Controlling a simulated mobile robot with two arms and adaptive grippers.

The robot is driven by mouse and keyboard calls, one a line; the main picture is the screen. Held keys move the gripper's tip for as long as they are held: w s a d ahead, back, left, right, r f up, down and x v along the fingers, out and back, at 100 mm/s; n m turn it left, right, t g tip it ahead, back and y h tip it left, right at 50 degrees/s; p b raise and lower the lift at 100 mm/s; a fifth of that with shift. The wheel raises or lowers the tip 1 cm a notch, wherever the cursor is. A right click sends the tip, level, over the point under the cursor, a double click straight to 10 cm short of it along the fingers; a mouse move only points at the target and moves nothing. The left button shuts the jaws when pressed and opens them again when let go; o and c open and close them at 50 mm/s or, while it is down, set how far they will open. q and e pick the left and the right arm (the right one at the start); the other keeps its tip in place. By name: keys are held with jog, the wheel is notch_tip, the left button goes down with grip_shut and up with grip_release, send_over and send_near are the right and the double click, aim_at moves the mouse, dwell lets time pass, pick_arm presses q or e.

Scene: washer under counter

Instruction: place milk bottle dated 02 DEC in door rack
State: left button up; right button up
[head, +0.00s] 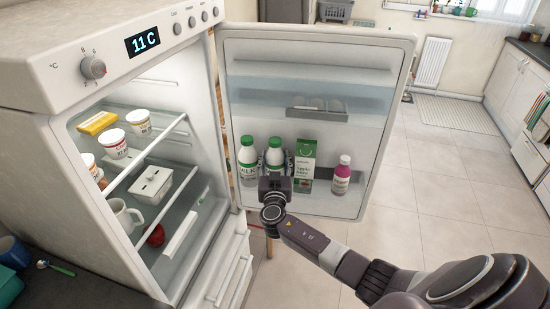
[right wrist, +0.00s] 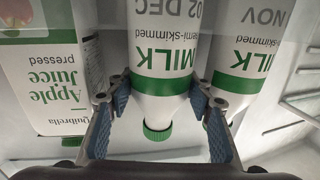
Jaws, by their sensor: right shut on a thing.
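The milk bottle dated 02 DEC (right wrist: 160,55), white with a green cap, is between the fingers of my right gripper (right wrist: 158,100); it shows upside down in the right wrist view. In the head view this bottle (head: 275,153) is at the lower door rack, beside another green-capped milk bottle (head: 247,160) on its left, whose label reads NOV (right wrist: 244,60). My right gripper (head: 275,183) is shut on the 02 DEC bottle from the front. The gripper hides the bottle's lower part, so I cannot tell whether its base rests on the rack. My left gripper is not in view.
The fridge door (head: 385,110) is wide open. An upper rack (head: 318,112) holds eggs. Fridge shelves (head: 150,165) hold tubs and a mug.

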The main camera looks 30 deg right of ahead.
jog(key=o, duration=1.7)
jog(key=shift+o, duration=0.2)
